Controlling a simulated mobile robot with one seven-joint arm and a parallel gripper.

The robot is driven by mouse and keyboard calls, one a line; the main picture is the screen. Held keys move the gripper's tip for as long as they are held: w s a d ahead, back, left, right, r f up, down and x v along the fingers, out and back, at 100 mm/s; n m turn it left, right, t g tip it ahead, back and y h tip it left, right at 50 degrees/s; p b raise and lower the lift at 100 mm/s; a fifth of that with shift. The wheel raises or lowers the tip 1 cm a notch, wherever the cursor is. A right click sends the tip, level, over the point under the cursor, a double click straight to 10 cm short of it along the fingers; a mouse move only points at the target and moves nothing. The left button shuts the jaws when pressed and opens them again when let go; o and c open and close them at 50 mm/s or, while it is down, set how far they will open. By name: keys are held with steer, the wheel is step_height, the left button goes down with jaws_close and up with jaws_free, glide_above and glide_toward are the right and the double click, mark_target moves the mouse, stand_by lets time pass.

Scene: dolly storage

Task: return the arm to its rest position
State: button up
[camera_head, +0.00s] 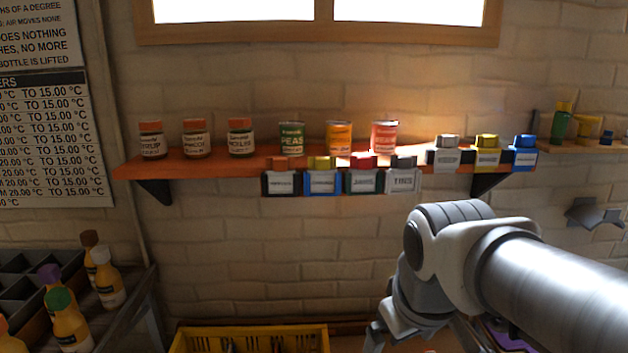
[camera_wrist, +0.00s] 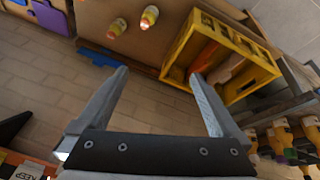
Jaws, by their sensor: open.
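My arm (camera_head: 560,285) reaches in from the right edge in the head view, with its wrist bent downward in front of the brick wall. My gripper (camera_wrist: 160,76) shows in the wrist view with its two fingers spread wide and nothing between them. In the head view only part of my gripper shows, low in the picture and right of the yellow crate (camera_head: 250,338). In the wrist view the yellow crate (camera_wrist: 258,88) lies beyond the right finger, with items inside. The gripper appears to touch nothing.
An orange shelf (camera_head: 225,167) carries jars, cans and square-sided bottles, left of and above my wrist. Bottles (camera_head: 68,322) stand by a dark rack at lower left. Two bottles (camera_wrist: 149,16) show past the fingers in the wrist view. Bare wall lies below the shelf.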

steer(key=s+d+m+t, duration=0.1)
steer(key=s+d+m, duration=0.25)
steer(key=s, duration=0.25)
step_height(320, 180, up, 14)
steer(key=a+p, duration=0.1)
steer(key=p, duration=1.3)
steer(key=shift+r+m, duration=0.2)
steer(key=shift+m, duration=0.15)
